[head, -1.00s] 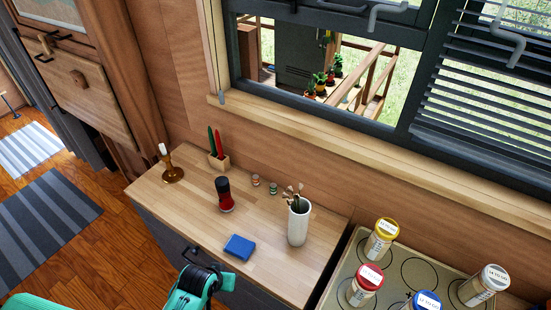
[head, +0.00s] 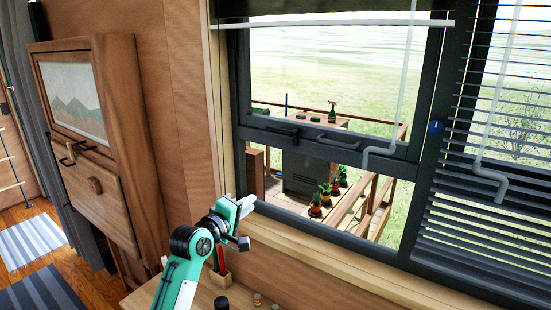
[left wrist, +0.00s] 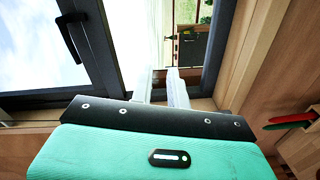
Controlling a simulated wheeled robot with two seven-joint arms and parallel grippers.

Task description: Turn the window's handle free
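The window (head: 330,140) has a dark frame with a horizontal rail across it. A dark handle (head: 283,131) sits on the left part of that rail, and a second dark handle (head: 338,144) sits further right. One dark handle (left wrist: 70,38) also shows at the upper left of the left wrist view. My left gripper (head: 246,203) is raised in front of the window's lower left corner, below and left of the handles and apart from them. In the left wrist view its two pale fingers (left wrist: 160,86) stand apart with nothing between them. My right gripper is out of view.
A wooden sill (head: 310,258) runs below the window. Blinds (head: 490,180) with a grey crank (head: 490,178) cover the right pane; another crank (head: 380,155) hangs in front of the window. Red and green utensils (left wrist: 290,122) are near the gripper.

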